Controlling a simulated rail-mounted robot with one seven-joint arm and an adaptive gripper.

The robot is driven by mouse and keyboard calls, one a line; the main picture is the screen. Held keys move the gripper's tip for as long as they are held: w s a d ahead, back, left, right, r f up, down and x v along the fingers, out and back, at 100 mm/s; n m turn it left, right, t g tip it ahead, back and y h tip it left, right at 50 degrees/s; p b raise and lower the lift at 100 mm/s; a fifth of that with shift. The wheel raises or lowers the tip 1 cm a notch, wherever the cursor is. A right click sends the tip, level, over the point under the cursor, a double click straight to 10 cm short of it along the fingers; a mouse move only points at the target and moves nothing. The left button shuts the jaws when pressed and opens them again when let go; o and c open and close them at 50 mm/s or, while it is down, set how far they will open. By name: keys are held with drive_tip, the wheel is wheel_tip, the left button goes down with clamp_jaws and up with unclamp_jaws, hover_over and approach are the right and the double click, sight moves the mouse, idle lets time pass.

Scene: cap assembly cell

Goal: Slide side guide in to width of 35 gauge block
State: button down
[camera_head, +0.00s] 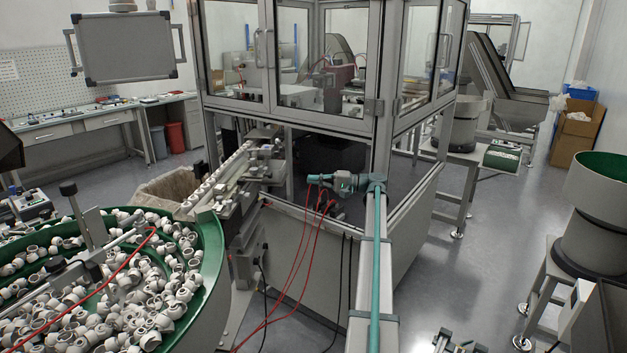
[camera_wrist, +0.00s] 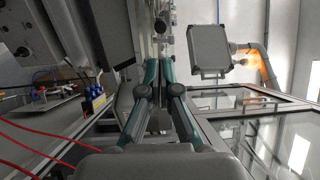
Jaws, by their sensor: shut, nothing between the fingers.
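My gripper (camera_head: 309,179) is teal and reaches left from the end of my arm, below the glass cabinet. Its fingers point toward the sloping feed track (camera_head: 222,178), with a gap between. In the wrist view my gripper (camera_wrist: 158,66) has its two teal and dark fingers side by side. It is shut with nothing held. Metal parts and brackets (camera_head: 262,165) sit along the track's right side. I cannot tell which of them is the side guide. I cannot make out a 35 gauge block in either view.
Red hoses (camera_head: 300,250) hang below my gripper. The glass cabinet (camera_head: 330,70) stands above and behind it. A green bowl feeder (camera_head: 212,262) full of white caps is at lower left. A screen panel (camera_head: 125,47) hangs at upper left and also shows in the wrist view (camera_wrist: 208,52).

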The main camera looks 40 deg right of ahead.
drive_tip(key=p+x, duration=0.4)
drive_tip(key=x, duration=0.8)
drive_tip(key=shift+w+a, duration=0.2)
drive_tip(key=shift+w+a+b, duration=0.25)
drive_tip(key=shift+w+b, duration=0.05)
drive_tip(key=shift+b, duration=0.55)
drive_tip(key=shift+r, duration=0.1)
